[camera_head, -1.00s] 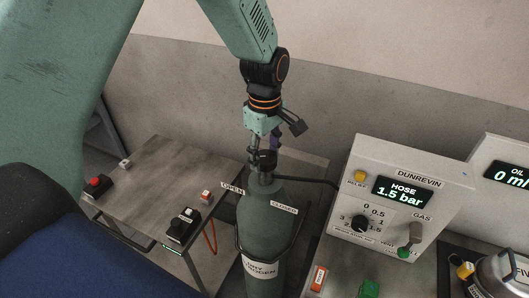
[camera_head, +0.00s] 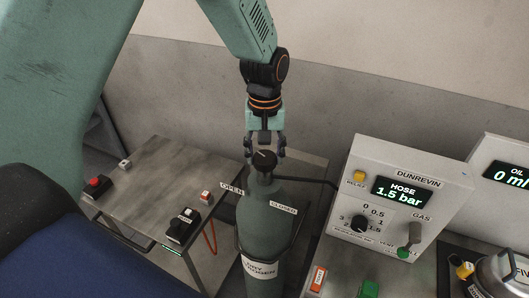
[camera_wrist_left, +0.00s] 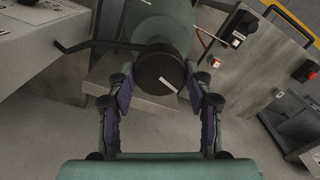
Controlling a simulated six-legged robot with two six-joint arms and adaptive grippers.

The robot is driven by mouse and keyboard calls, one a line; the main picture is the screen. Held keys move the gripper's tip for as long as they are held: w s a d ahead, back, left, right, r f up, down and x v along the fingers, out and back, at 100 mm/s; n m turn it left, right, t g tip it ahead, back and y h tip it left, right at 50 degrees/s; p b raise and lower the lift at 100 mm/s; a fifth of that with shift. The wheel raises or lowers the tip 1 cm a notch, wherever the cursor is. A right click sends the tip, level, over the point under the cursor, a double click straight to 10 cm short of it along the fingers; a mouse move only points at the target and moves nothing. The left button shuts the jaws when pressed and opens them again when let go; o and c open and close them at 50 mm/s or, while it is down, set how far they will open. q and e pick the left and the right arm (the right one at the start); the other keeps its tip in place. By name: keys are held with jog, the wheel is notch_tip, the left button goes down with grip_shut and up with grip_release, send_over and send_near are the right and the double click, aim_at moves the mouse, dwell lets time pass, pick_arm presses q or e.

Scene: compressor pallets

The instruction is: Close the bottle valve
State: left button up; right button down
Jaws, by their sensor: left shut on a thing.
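The dry nitrogen bottle (camera_head: 266,222) stands upright in a holder, grey-green, with OPEN and CLOSED labels on either side of its neck. Its black round valve knob (camera_head: 264,158) sits on top, with a white line across it. In the left wrist view the knob (camera_wrist_left: 160,72) lies between the fingertips, its white line slanting. My left gripper (camera_head: 265,151) comes down from above with a finger on each side of the knob and is shut on it. It also shows in the left wrist view (camera_wrist_left: 160,88). My right gripper is not in view.
The DUNREVIN panel (camera_head: 398,195) stands right of the bottle, its hose display reading 1.5 bar. A black hose (camera_head: 312,182) runs between them. A grey table (camera_head: 160,185) with buttons stands to the left. A silver canister (camera_head: 505,275) is at lower right.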

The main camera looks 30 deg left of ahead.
pick_arm(q)
jog(key=m, duration=0.7)
jog(key=shift+d, duration=0.1)
jog(key=m, duration=0.6)
jog(key=shift+r+m, duration=0.1)
jog(key=shift+m, duration=0.3)
jog(key=o, duration=0.8)
jog(key=shift+c, duration=0.2)
jog(key=o, duration=0.4)
jog(key=shift+s, duration=0.2)
jog(key=shift+w, duration=0.15)
